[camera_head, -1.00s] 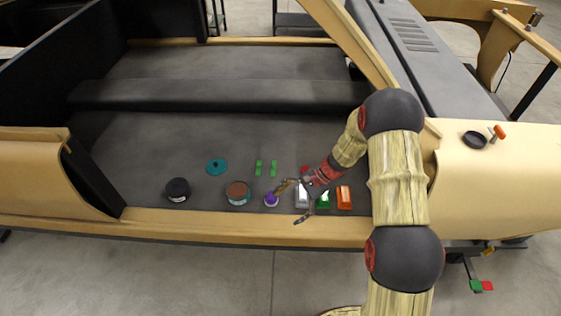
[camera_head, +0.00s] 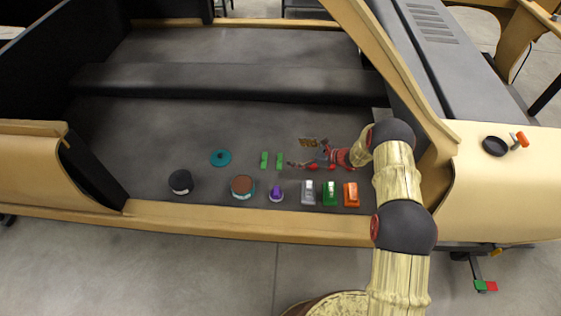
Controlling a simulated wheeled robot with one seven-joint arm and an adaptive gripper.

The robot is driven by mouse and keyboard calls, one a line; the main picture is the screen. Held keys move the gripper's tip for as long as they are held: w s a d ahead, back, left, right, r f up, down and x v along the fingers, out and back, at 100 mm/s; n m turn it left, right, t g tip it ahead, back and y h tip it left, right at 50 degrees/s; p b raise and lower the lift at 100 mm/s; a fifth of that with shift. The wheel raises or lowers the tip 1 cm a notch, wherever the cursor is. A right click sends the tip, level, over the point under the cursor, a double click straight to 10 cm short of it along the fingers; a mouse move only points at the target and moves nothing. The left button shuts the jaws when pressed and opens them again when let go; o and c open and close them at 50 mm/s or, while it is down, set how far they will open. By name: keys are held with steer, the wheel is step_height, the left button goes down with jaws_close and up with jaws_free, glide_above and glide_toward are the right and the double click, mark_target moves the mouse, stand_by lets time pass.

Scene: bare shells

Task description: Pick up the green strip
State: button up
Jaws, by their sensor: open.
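Two small green strips stand side by side on the dark floor of the car shell, the left strip (camera_head: 264,160) and the right strip (camera_head: 280,161). I cannot tell which of them the task means. My gripper (camera_head: 296,154) is just right of the right strip, with its fingers spread apart and pointing left. It is open, with nothing visible between the fingers. One finger tip comes close to the right strip; I cannot tell whether they touch.
In front stand a dark round tin (camera_head: 180,182), a brown-topped tin (camera_head: 243,187), a purple item (camera_head: 276,193), and grey (camera_head: 308,192), green (camera_head: 330,193) and orange (camera_head: 351,194) blocks. A teal disc (camera_head: 221,158) lies left. The tan sill (camera_head: 240,224) borders the front.

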steer(key=b, duration=0.2)
glide_toward(281, 159)
steer(key=x, duration=0.2)
steer(key=shift+w+a, duration=0.2)
steer(key=shift+a, duration=0.1)
steer(key=b+x, duration=0.1)
steer(key=x, duration=0.5)
steer(key=shift+a+f+b, duration=0.2)
steer(key=shift+a+b, duration=0.1)
steer(key=shift+b, duration=0.05)
steer(key=shift+r, duration=0.1)
steer(key=shift+c, duration=1)
steer(key=c, duration=1.9)
steer(key=shift+c, duration=0.7)
